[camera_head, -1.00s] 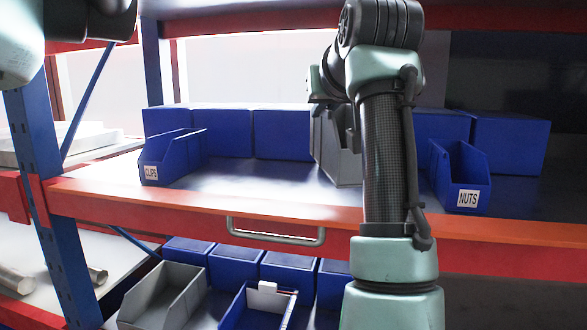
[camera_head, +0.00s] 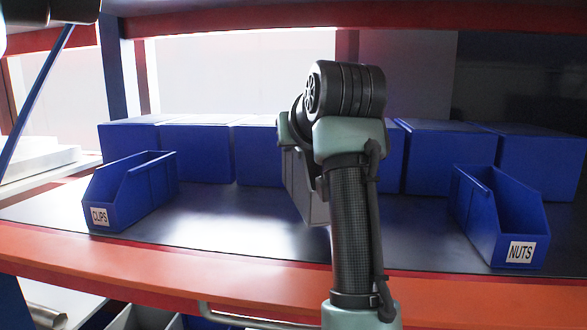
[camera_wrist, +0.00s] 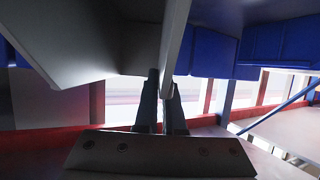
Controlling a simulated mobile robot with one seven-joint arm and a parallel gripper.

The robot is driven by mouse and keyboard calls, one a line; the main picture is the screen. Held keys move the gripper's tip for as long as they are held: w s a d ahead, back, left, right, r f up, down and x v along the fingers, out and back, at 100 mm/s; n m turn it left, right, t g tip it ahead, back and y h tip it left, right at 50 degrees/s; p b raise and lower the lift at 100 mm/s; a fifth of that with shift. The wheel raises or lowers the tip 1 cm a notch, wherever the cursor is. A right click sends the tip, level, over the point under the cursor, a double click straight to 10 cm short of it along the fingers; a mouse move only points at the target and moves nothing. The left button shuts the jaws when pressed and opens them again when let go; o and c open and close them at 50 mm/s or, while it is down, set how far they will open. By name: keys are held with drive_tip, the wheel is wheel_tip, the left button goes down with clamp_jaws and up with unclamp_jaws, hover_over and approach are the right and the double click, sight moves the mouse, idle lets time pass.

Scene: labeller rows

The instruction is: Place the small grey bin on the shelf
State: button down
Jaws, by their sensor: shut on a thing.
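The small grey bin (camera_head: 305,188) is partly hidden behind my arm in the head view, above or at the dark shelf (camera_head: 215,215). I cannot tell whether its base touches the shelf. My gripper (camera_head: 291,138) is mostly hidden by the wrist there. In the wrist view my gripper (camera_wrist: 162,95) is shut on a thin wall of the grey bin (camera_wrist: 85,38), which fills the upper left. The blue CLIPS bin (camera_head: 130,195) stands on the shelf to the left, and the blue NUTS bin (camera_head: 495,215) to the right.
A row of blue boxes (camera_head: 197,152) stands along the back of the shelf. The orange front beam (camera_head: 150,265) runs along its near edge. Bare shelf lies between the CLIPS bin and my arm, and between my arm and the NUTS bin. A blue upright (camera_head: 115,75) stands at left.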

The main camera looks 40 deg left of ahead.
sight(293, 197)
drive_tip(key=shift+w+a+f, duration=0.1)
drive_tip(key=shift+a+f, duration=0.1)
drive_tip(key=shift+f, duration=0.35)
wheel_tip(293, 197, down, 3)
drive_tip(key=shift+d+f+p, duration=0.1)
drive_tip(key=shift+f+p, duration=0.05)
drive_tip(key=shift+p, duration=0.8)
drive_tip(key=shift+f, duration=0.15)
drive_tip(key=c, duration=1)
unclamp_jaws()
drive_tip(key=shift+f, duration=0.1)
